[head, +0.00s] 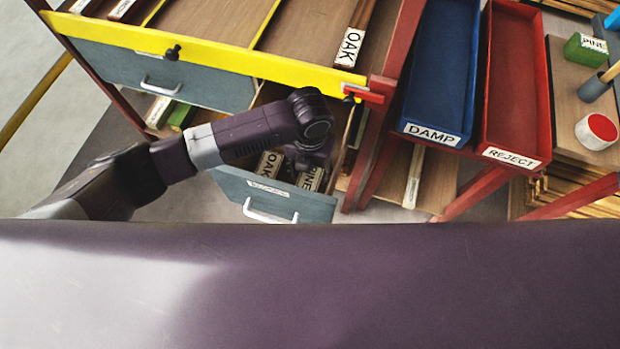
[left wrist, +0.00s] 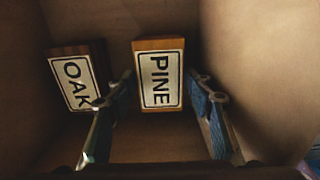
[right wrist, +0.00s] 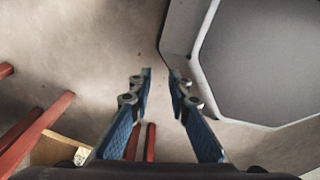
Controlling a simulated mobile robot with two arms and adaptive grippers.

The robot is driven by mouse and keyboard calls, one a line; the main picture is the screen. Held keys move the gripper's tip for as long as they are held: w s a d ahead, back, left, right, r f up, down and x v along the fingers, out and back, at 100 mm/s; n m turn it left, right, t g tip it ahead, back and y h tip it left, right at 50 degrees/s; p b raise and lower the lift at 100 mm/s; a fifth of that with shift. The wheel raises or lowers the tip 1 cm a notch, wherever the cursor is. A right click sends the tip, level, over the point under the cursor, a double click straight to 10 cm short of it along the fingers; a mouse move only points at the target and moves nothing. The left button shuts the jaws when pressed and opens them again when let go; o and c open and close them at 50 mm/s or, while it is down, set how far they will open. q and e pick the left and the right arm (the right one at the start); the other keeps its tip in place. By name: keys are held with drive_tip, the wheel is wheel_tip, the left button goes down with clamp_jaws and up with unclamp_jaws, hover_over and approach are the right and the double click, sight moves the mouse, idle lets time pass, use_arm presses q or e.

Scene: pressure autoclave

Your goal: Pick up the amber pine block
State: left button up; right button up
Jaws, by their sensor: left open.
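The amber pine block (left wrist: 158,78) has a white PINE label and lies in an open drawer; its label also shows in the head view (head: 311,180). My left gripper (left wrist: 160,88) is open above the drawer's inside, one finger on each side of the pine block. No contact with it can be made out. In the head view my left gripper (head: 308,158) reaches down into the drawer and partly hides the blocks. My right gripper (right wrist: 160,75) is open and empty over the bare floor, away from the blocks.
A darker OAK block (left wrist: 75,80) lies left of the pine block, close to the left finger. The grey drawer front (head: 225,183) and yellow bench edge (head: 220,55) border the opening. A blue DAMP tray (head: 440,70) and red REJECT tray (head: 515,90) stand right.

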use_arm(q)
drive_tip(key=shift+f, duration=0.85)
drive_tip(key=c, duration=0.9)
drive_tip(key=shift+c, duration=0.2)
drive_tip(key=shift+r, duration=0.15)
